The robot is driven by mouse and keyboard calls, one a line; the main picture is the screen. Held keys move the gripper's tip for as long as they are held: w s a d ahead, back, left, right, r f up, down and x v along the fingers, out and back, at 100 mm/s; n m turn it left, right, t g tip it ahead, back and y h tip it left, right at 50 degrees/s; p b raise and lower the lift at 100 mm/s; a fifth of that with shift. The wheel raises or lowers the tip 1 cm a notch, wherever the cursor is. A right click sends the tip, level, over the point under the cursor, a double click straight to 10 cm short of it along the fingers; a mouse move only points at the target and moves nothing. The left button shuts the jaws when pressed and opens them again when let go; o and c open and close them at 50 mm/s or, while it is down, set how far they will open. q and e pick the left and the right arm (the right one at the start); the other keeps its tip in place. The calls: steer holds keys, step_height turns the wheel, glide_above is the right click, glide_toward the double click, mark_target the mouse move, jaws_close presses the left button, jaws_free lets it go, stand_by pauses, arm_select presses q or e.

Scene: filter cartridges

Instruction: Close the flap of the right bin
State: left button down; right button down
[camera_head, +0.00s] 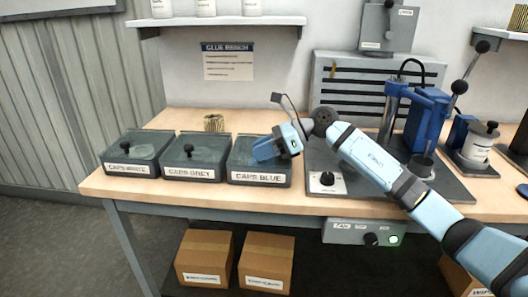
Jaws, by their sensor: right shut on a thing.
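The right bin (258,178), labelled "CAPS BLUE", is the rightmost of three dark bins along the left part of the bench. Its dark see-through flap (241,156) shows left of my right gripper (262,151). My right gripper reaches in from the right over this bin. It is shut at the flap, where the other bins carry a black knob, and it hides that spot. I see the flap only in part and cannot tell whether it lies fully flat. My left gripper is not in view.
The "CAPS GREY" bin (192,173) and "CAPS WHITE" bin (127,169) stand to the left, flaps down. A blue press (425,120) stands further right. A small ribbed tan item (214,123) sits behind the bins.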

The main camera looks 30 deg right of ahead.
steer(key=shift+f, duration=0.15)
steer(key=c, duration=1.2)
jaws_free()
steer(key=shift+s, duration=0.1)
